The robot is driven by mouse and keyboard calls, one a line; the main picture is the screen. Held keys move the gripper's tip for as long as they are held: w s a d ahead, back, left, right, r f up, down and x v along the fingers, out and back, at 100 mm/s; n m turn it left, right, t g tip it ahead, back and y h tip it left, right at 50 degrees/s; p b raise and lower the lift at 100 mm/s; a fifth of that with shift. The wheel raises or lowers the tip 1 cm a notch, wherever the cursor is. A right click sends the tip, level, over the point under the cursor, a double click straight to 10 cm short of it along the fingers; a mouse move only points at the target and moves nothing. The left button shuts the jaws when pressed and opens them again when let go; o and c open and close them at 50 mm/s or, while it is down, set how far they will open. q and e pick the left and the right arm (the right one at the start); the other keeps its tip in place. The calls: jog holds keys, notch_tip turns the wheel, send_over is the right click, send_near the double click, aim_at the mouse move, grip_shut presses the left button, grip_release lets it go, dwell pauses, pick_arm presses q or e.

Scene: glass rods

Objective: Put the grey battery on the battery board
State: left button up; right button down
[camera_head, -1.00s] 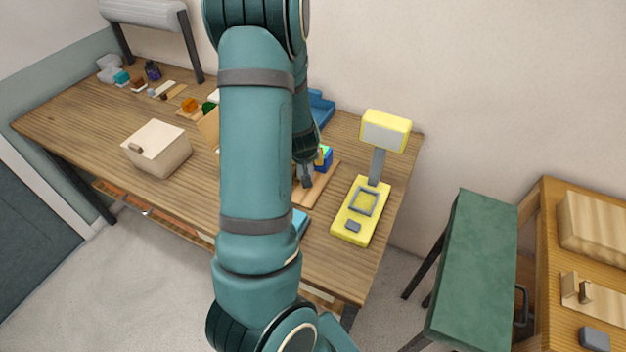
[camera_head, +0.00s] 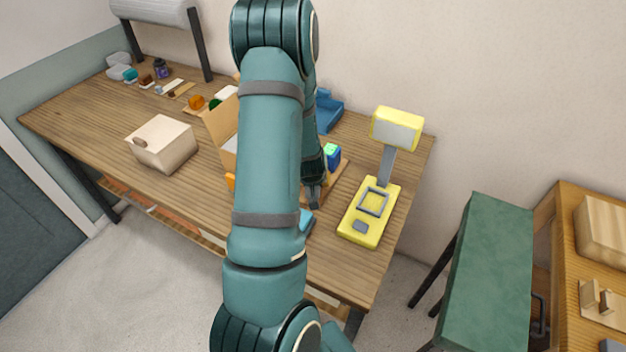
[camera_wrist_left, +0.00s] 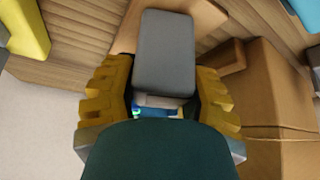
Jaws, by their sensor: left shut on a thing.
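A grey battery (camera_wrist_left: 165,55) shows as a rounded grey block between the yellow finger pads in the left wrist view. My left gripper (camera_wrist_left: 160,100) is shut on it; the gripper also shows in the head view (camera_head: 314,197), low over the front right part of the table. In the head view a wooden board (camera_head: 336,177), which looks like the battery board, lies just behind the gripper. A blue and green block (camera_head: 332,155) stands on it. My arm hides part of the table, and the battery is not clear in the head view. My right gripper is not in view.
A yellow stand (camera_head: 362,235) is right of the gripper. An open cardboard box (camera_head: 220,122) is partly behind my arm. A blue tray (camera_head: 328,112) is at the back, a teal thing (camera_head: 305,222) near the front edge, and a cream box (camera_head: 160,145) at left.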

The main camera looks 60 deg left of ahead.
pick_arm(q)
jog(key=shift+f, duration=0.15)
jog(key=o, duration=1.3)
jog(key=shift+c, duration=0.2)
jog(key=shift+r, duration=0.35)
jog(key=p+v, duration=0.5)
jog(key=v, duration=0.6)
jog(key=shift+s+d+r, duration=0.15)
jog(key=shift+d+r, duration=0.1)
